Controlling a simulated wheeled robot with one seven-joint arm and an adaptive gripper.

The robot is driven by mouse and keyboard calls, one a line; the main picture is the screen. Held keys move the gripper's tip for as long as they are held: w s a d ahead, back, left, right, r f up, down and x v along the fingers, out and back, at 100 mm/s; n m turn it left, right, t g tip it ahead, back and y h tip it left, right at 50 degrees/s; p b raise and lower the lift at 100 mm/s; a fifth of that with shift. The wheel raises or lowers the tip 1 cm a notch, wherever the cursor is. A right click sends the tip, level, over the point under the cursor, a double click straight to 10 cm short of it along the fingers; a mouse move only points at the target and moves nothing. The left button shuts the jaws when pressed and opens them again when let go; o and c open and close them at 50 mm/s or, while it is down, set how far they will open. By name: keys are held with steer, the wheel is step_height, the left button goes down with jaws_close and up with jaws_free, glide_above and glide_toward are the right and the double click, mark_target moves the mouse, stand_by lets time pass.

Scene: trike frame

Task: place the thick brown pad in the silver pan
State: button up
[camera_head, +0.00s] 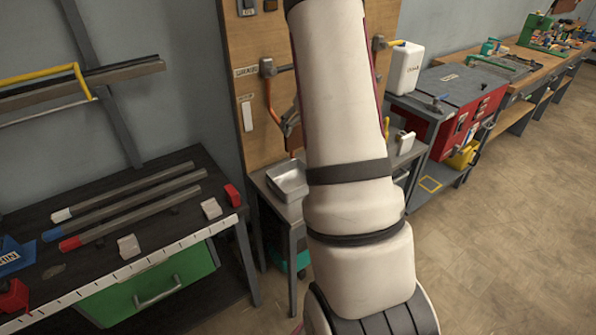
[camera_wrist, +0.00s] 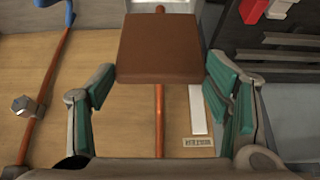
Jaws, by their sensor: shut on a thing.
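The thick brown pad (camera_wrist: 158,48) shows in the wrist view as a square brown block at the top centre, held between the green-lined fingers of my gripper (camera_wrist: 158,82). The gripper is shut on the pad. The silver pan (camera_head: 288,180) is a shallow metal tray on a small grey table, partly hidden behind my arm. I cannot see the pan clearly in the wrist view.
A dark bench (camera_head: 120,212) with several bars and small blocks stands at the left. A wooden tool board (camera_head: 246,70) rises behind the pan. A white jug (camera_head: 405,68) and a red cabinet (camera_head: 460,117) stand to the right. Open floor (camera_head: 510,220) lies at the right.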

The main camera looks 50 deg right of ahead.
step_height(320, 180, down, 18)
steer(key=b, duration=0.3)
steer(key=shift+f, duration=0.2)
steer(key=o, duration=0.9)
steer(key=shift+o, duration=0.2)
